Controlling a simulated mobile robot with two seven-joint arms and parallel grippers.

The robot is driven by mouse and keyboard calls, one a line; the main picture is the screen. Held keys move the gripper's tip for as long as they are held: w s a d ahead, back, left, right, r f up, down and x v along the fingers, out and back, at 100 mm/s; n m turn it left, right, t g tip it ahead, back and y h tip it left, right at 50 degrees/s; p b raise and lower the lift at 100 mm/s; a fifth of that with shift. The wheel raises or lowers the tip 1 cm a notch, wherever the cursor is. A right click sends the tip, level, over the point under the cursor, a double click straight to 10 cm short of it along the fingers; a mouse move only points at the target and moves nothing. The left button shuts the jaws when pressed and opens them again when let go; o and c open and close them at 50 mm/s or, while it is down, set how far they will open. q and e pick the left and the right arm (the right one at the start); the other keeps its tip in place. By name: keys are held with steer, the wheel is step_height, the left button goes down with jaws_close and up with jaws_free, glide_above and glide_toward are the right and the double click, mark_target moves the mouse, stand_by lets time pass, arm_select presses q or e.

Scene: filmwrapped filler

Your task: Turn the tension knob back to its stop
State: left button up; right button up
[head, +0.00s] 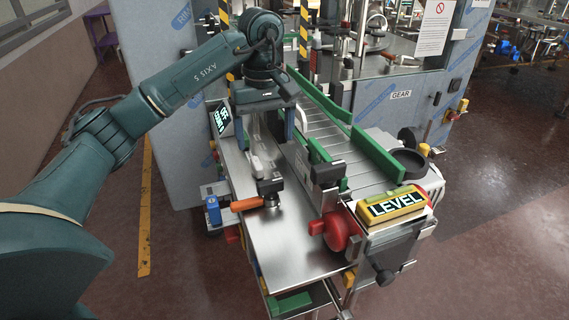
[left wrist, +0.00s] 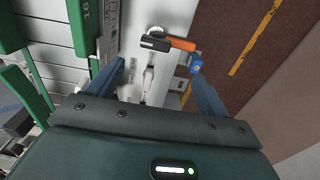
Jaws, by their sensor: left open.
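No label reading "tension" is legible, so I cannot tell which control is the tension knob. A red round knob (head: 340,232) sits at the machine's front, left of the yellow-framed "LEVEL" display (head: 391,206). A small black knob (head: 383,277) is below that display. An orange-handled black lever (head: 248,204) stands on the metal plate, and it also shows in the left wrist view (left wrist: 180,43). My left gripper (head: 268,136) is open and empty above the plate, behind the lever; its two blue fingers also show in the left wrist view (left wrist: 158,84). My right gripper is not visible.
A conveyor (head: 325,125) with green side rails (head: 376,153) runs right of my left gripper. A lit sign (head: 221,120) stands left of it. The front metal plate (head: 285,243) has bare room.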

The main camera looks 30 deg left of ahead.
mark_target(270, 181)
arm_select(q)
steer(key=f, duration=0.4)
steer(key=shift+w+d, duration=0.1)
steer(key=shift+w, duration=0.2)
step_height(270, 181, down, 8)
steer(key=shift+w+f+p, duration=0.15)
steer(key=shift+f+p, duration=0.1)
steer(key=shift+p, duration=0.3)
steer(key=shift+f, duration=0.35)
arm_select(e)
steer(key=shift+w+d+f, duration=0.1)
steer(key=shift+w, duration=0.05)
arm_select(q)
steer(key=shift+c, duration=0.2)
steer(key=c, duration=0.9)
steer(key=shift+c, duration=0.2)
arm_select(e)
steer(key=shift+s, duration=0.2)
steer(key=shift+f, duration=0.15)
